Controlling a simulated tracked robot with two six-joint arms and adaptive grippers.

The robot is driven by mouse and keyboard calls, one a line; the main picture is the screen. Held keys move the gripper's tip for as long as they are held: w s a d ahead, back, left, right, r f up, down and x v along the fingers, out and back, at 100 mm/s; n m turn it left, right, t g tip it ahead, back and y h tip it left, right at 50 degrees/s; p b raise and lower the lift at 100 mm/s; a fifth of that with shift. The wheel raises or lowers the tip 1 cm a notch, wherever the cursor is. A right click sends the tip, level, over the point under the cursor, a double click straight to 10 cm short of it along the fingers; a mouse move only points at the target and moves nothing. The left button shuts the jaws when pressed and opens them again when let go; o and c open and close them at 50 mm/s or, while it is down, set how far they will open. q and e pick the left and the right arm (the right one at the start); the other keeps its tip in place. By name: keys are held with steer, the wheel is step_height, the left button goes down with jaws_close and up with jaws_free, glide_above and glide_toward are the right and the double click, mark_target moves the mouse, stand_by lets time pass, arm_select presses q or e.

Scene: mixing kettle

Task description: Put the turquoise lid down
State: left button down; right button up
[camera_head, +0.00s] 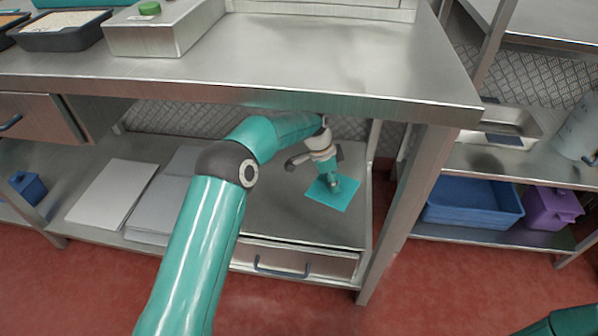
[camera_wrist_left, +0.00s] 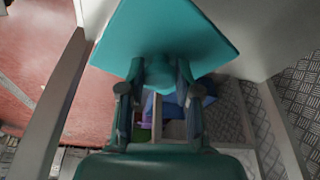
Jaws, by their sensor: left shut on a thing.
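The turquoise lid (camera_head: 330,194) is a flat square plate at the lower shelf (camera_head: 270,205) under the steel table, near its right end. My left gripper (camera_head: 331,180) reaches in under the tabletop and is shut on the lid's handle. In the left wrist view the lid (camera_wrist_left: 168,35) spans the top of the picture, with its handle between the two fingers of my left gripper (camera_wrist_left: 160,78). I cannot tell whether the lid touches the shelf or is just above it. My right gripper is not in view.
White boards (camera_head: 113,193) lie on the shelf's left part. The tabletop (camera_head: 320,60) is above my left arm, and a table leg (camera_head: 410,200) stands right of the lid. A blue crate (camera_head: 472,208) and a purple container (camera_head: 550,208) sit on the right-hand rack. A drawer (camera_head: 295,262) is below the shelf.

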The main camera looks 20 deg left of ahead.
mark_target(323, 186)
arm_select(q)
steer(key=shift+w+a+f, duration=0.15)
steer(key=shift+w, duration=0.15)
steer(key=f+b, duration=0.1)
steer(key=f, duration=0.1)
steer(key=f+b, duration=0.1)
steer(key=f, duration=0.2)
steer(key=shift+w+a, duration=0.1)
steer(key=shift+a, duration=0.1)
steer(key=shift+f+b, duration=0.8)
steer(key=shift+f, duration=1.4)
steer(key=shift+f, duration=0.1)
steer(key=c, duration=0.8)
jaws_free()
steer(key=p+v, duration=0.2)
steer(key=v, duration=0.5)
steer(key=shift+r+p, duration=0.35)
